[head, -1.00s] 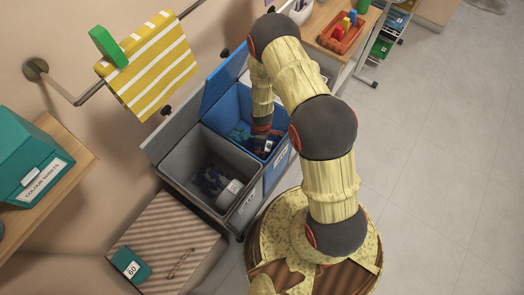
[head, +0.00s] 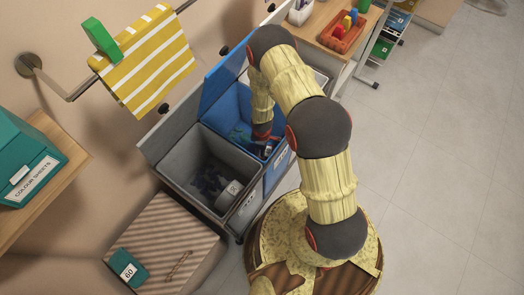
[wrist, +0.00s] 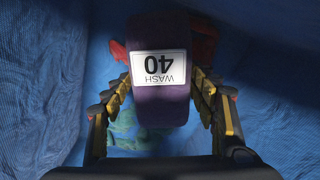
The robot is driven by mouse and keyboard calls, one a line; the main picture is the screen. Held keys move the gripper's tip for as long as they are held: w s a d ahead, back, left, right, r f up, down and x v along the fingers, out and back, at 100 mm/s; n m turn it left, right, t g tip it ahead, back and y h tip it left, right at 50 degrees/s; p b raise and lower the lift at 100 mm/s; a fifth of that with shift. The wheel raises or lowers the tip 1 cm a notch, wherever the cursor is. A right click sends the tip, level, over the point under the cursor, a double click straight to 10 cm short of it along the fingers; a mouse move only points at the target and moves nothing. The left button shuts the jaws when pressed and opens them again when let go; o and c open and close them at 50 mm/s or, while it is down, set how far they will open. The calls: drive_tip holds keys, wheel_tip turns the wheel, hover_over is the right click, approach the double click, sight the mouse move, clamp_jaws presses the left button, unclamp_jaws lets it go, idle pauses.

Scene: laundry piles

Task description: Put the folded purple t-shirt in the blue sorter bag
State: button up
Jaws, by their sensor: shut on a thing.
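The folded purple t-shirt (wrist: 158,105) shows in the wrist view as a rolled bundle with a white "WASH 40" label. My gripper (wrist: 160,95) is shut on it, one finger along each side. The gripper (head: 266,146) is down inside the blue sorter bag (head: 278,170), whose blue walls fill the wrist view (wrist: 45,80). Green cloth (wrist: 130,130) and red cloth (wrist: 200,42) lie in the bag beneath and beyond the t-shirt. In the head view my arm hides much of the bag, and I cannot clearly make out the t-shirt.
A grey sorter bag (head: 205,150) with dark clothes and a pale label stands beside the blue one, in front of it. Raised lids (head: 222,82) stand on the wall side. A striped hamper (head: 165,235) is nearer. Open floor (head: 430,170) lies to the right.

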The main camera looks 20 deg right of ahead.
drive_tip(key=shift+f, duration=0.15)
drive_tip(key=o, duration=1.4)
